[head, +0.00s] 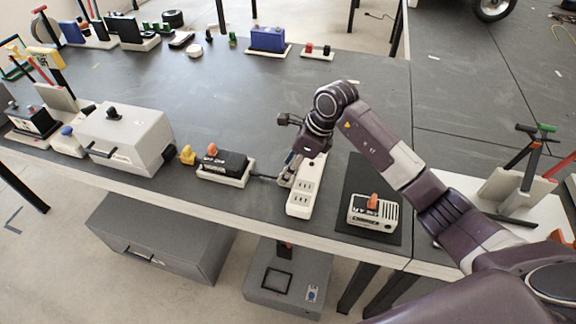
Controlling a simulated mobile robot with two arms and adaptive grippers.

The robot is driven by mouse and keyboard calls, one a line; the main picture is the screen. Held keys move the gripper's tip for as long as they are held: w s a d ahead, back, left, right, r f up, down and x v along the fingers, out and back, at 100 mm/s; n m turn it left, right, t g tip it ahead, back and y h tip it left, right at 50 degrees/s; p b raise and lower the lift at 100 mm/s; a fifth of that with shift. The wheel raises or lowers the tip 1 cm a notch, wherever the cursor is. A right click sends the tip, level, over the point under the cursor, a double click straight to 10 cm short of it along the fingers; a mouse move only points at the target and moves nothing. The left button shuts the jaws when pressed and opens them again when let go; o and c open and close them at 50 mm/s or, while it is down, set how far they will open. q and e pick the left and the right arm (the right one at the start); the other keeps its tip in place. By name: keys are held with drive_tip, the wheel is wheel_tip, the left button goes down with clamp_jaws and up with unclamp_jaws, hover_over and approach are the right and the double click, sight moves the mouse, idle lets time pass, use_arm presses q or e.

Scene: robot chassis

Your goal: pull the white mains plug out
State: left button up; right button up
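A white power strip (299,208) with dark socket holes lies near the front edge of the dark table. My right arm reaches in from the right, and my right gripper (287,180) points down at the strip's left side. A short dark cable (264,177) runs from a black device on a white base (233,178) to the gripper's fingertips. The white mains plug cannot be made out clearly; the fingers cover the place where the cable ends. Whether the fingers are closed on it is too small to tell. My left gripper is out of view.
A white device with an orange knob (372,212) sits on a black mat to the right of the strip. A grey-white box (125,138) and a yellow piece (187,154) stand to the left. The table behind the strip is largely clear.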

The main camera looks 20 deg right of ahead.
drive_tip(key=shift+f, duration=0.2)
drive_tip(key=shift+c, duration=0.4)
clamp_jaws()
drive_tip(key=shift+w+a+b, duration=0.45)
drive_tip(key=shift+w+a, duration=0.15)
drive_tip(key=shift+a, duration=0.25)
drive_tip(key=shift+w+a+b, duration=0.45)
drive_tip(key=shift+w+a, duration=0.1)
drive_tip(key=shift+a, duration=0.3)
drive_tip(key=shift+r, duration=0.15)
